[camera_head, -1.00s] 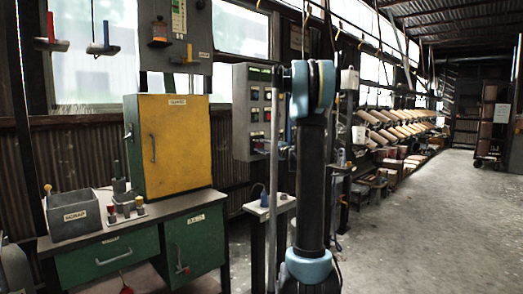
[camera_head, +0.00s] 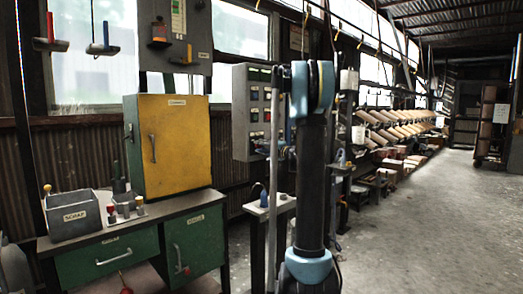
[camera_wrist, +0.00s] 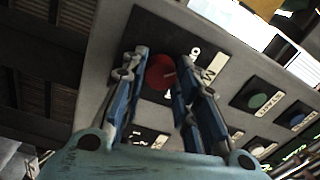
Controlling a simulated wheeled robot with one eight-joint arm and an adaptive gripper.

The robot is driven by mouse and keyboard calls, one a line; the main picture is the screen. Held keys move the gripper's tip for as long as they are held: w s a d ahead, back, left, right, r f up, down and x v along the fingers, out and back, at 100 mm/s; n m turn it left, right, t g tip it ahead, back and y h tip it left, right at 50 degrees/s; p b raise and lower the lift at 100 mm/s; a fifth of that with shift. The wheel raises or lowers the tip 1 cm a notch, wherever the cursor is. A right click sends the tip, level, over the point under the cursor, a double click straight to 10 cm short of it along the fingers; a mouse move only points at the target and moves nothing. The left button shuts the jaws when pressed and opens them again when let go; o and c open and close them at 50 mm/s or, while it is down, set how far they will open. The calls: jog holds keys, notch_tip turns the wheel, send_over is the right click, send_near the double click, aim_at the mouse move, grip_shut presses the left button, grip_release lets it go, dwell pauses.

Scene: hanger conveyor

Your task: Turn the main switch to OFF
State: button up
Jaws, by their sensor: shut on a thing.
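The main switch is a red round knob (camera_wrist: 160,72) on a dark plate of the grey control cabinet, in the wrist view. A short pale mark on the knob points roughly toward the white letters at its right, which seem to read ON. My gripper (camera_wrist: 162,61) has one blue finger on each side of the knob and is shut on it. The fingers hide parts of the plate and its lettering.
A green button (camera_wrist: 257,100) and a blue button (camera_wrist: 297,117) sit right of the knob. In the head view, a yellow-door cabinet (camera_head: 178,135) and a grey scrap bin (camera_head: 75,216) stand on the green workbench (camera_head: 110,256) at left. The floor (camera_head: 430,235) at right is clear.

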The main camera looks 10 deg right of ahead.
jog(key=shift+f, duration=0.1)
jog(key=o, duration=1.1)
jog(key=shift+w+f, duration=0.1)
jog(key=shift+s+d, duration=0.15)
jog(key=shift+s, duration=0.05)
jog(key=v, duration=1.1)
jog(key=shift+s+d, duration=0.15)
jog(key=shift+s, duration=0.05)
